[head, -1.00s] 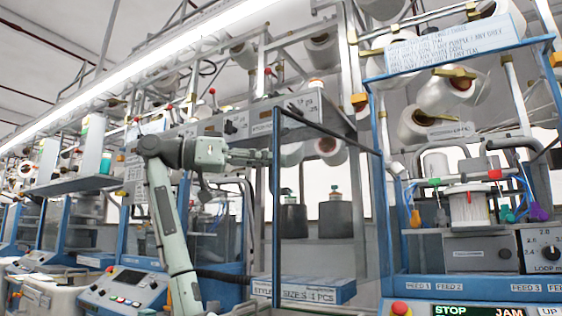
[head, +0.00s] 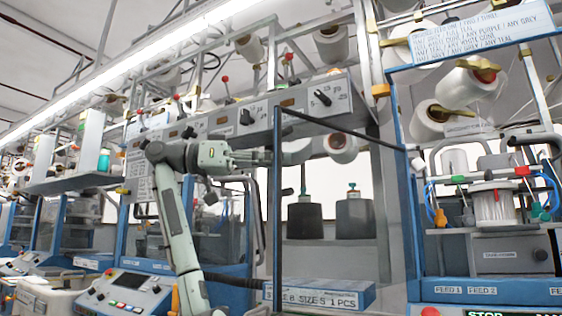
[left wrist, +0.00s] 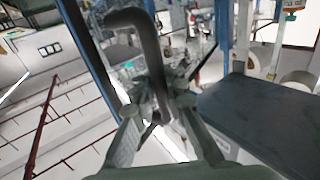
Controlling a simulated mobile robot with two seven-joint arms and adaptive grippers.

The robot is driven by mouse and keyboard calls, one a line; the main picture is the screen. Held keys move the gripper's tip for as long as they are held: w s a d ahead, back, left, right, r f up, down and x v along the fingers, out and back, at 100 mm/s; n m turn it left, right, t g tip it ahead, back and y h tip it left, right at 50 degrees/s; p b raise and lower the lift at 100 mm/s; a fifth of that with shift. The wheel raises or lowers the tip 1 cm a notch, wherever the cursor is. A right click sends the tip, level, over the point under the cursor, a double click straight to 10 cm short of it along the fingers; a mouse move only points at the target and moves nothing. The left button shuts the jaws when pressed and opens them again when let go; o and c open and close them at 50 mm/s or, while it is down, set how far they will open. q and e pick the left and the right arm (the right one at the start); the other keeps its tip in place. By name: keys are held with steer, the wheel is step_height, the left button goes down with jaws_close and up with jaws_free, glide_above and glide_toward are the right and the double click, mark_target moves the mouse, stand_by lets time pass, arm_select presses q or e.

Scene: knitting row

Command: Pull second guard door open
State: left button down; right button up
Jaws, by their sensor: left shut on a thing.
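The guard door is a clear panel with a thin dark top rail (head: 342,130). It stands swung out from the blue post of the machine at centre right, its free vertical edge near mid-picture. My left gripper (head: 264,158) is at that free edge, high up, its fingertips partly hidden in the head view. In the left wrist view, a dark grey bent handle (left wrist: 152,50) runs down between the fingers of my left gripper (left wrist: 160,118), which are shut on it. A blue upright (left wrist: 88,55) stands close beside the handle. My right gripper is in neither view.
A control panel (head: 125,292) stands at lower left.

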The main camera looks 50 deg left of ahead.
arm_select(q)
steer(key=shift+s+r, duration=0.1)
stand_by(0.3)
steer(key=c, duration=1.6)
jaws_free()
steer(key=shift+s, duration=0.2)
steer(key=shift+c, duration=0.2)
steer(key=shift+o, duration=0.4)
steer(key=shift+w, duration=0.1)
steer(key=v, duration=1.2)
